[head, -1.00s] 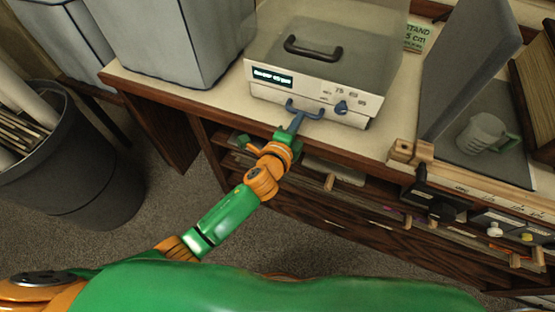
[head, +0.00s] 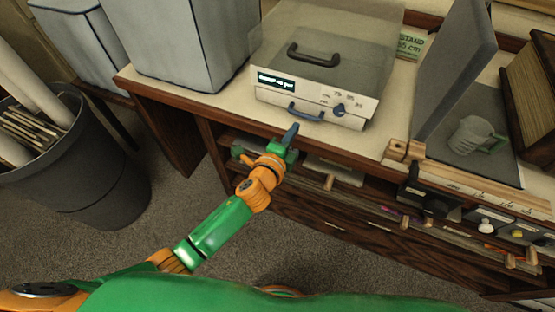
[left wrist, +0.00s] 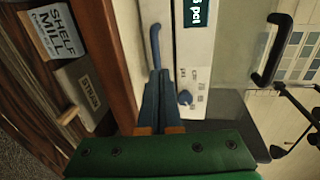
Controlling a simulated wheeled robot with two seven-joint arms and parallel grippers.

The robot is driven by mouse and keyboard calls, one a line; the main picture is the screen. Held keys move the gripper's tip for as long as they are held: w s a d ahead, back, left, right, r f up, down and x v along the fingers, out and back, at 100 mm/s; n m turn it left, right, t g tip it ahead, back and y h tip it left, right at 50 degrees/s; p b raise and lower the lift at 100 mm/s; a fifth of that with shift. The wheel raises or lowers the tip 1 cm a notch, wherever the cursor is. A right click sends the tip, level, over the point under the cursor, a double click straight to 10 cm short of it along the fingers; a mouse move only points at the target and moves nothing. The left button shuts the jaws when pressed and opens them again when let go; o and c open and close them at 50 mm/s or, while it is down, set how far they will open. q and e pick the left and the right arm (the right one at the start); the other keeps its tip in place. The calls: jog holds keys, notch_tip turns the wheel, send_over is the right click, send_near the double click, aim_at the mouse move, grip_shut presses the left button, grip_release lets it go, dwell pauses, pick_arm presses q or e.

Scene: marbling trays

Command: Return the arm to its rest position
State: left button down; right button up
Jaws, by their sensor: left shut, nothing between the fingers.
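My left arm (head: 222,224) reaches up from the lower left in the head view. Its gripper (head: 292,130) is shut and empty, just in front of the counter edge and below the blue handle (head: 306,113) of the white machine (head: 264,96). In the left wrist view the blue fingers (left wrist: 160,75) are together, with the blue handle (left wrist: 155,48) just beyond their tips. They look apart from it in the head view. My right gripper is in neither view.
The wooden counter (head: 385,120) has drawers below with protruding knobs. A dark bin (head: 100,180) of rolls stands at left. The carpet (head: 330,262) is clear.

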pick_arm(q)
jog(key=v, duration=0.9)
jog(key=s+a+f+n+g+y+p, duration=0.1)
jog(key=s+a+f+n+g+y, duration=0.2)
jog(key=f, duration=0.8)
jog(key=s+a+f+n+g+y, duration=0.1)
jog(key=s+a+f+n+g, duration=0.35)
jog(key=f, duration=0.65)
jog(key=s+a+f+n+g, duration=0.2)
jog(key=s+f+n, duration=0.2)
jog(key=s, duration=0.4)
jog(key=s+a+f+n+g, duration=0.2)
jog(key=s+a+f+n, duration=0.1)
jog(key=s, duration=0.5)
jog(key=s+a+f+n+g+y, duration=0.1)
jog(key=s+a+f+n+g, duration=0.1)
jog(key=s+f+n, duration=0.3)
jog(key=s+a+f, duration=0.1)
jog(key=s+f, duration=0.1)
jog(key=s, duration=0.1)
jog(key=shift+s+p, duration=0.3)
jog(key=shift+p, duration=0.1)
jog(key=shift+g, duration=0.25)
jog(key=shift+a, duration=0.1)
